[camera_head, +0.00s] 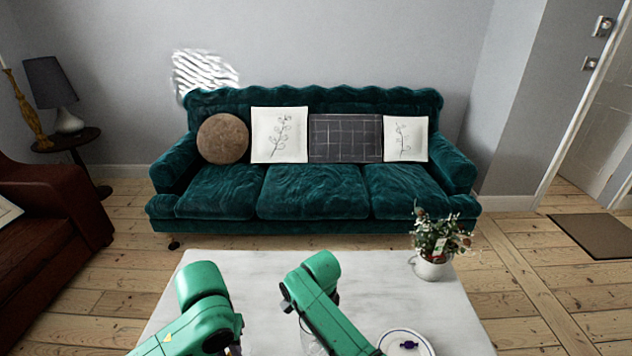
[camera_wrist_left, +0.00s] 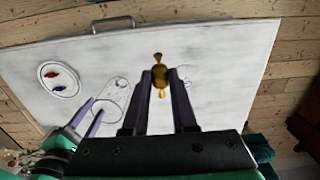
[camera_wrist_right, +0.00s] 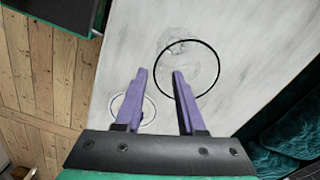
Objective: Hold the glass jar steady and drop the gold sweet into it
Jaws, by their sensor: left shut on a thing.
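My left gripper (camera_wrist_left: 160,82) is shut on the gold sweet (camera_wrist_left: 159,58), whose twisted ends stick out past the fingertips above the table. The clear glass jar (camera_wrist_left: 122,85) stands on the table to the left of the sweet in the left wrist view. It is faint in the head view (camera_head: 310,341), partly behind my right arm. In the right wrist view the jar's dark round rim (camera_wrist_right: 219,68) lies ahead of my right gripper (camera_wrist_right: 160,73). That gripper is open, its fingers apart, and the rim's near edge shows between them. I cannot tell whether they touch the glass.
A white plate (camera_wrist_left: 45,72) with a red sweet (camera_wrist_left: 50,74) and a blue sweet (camera_wrist_left: 59,88) lies beyond the jar. A potted plant (camera_head: 434,266) stands at the white table's (camera_head: 370,285) far right corner. A green sofa (camera_head: 313,192) is behind it.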

